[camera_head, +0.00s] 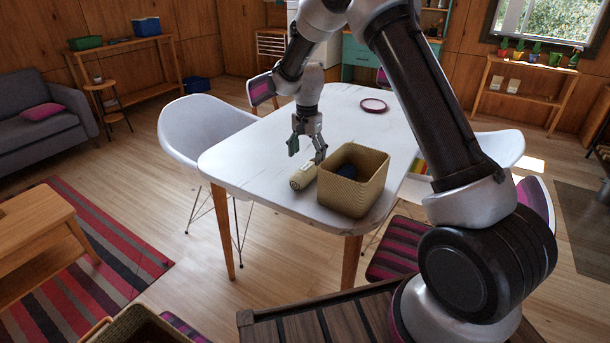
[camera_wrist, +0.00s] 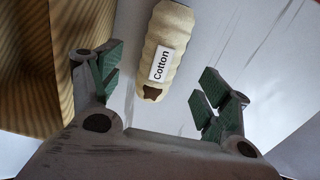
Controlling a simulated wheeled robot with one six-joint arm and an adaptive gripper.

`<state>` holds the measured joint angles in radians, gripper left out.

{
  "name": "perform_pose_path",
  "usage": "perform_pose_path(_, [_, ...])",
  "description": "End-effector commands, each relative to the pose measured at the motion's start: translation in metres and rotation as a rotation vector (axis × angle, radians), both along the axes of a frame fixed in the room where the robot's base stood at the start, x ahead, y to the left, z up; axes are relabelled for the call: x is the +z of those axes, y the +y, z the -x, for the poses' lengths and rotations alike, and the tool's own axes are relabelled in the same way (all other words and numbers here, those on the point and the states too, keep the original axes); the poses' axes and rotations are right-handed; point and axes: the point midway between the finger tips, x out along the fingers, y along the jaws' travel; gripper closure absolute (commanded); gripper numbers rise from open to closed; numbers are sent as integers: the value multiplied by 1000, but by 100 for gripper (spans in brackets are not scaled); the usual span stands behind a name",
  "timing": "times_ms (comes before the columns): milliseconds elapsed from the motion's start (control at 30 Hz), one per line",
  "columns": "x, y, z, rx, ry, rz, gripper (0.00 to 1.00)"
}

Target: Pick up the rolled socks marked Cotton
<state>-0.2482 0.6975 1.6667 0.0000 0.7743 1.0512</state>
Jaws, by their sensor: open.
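The rolled socks (camera_head: 303,176) are a cream-coloured roll lying on the white table (camera_head: 237,160), just left of the woven basket. In the wrist view the socks (camera_wrist: 165,50) carry a white label that reads "Cotton" and show a small dark patch at the near end. My gripper (camera_head: 306,151) is open and empty, pointing down above and close to the socks. In the wrist view its two green-padded fingers (camera_wrist: 158,88) stand apart, with the socks beyond them and between their lines. I see no contact between fingers and socks.
A tall woven basket (camera_head: 353,198) stands right beside the socks, with something dark inside; its wall also shows at left in the wrist view (camera_wrist: 30,70). A dark red plate (camera_head: 373,105) lies farther back. White chairs surround the table. The table's left part is clear.

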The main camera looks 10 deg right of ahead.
Motion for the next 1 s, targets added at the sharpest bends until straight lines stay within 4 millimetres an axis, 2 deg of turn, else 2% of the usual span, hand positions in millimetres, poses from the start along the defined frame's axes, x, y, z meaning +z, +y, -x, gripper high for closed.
perform_pose_path(367, [-40,0,-1,-3,4,1,23])
perform_pose_path(600, [-76,-1,-3,-2,5,1,23])
perform_pose_path(833, [-79,-1,-4,-2,2,1,23])
perform_pose_path(867, [-79,-1,-4,-2,2,1,24])
perform_pose_path(1000, [-79,-1,-4,-2,2,1,50])
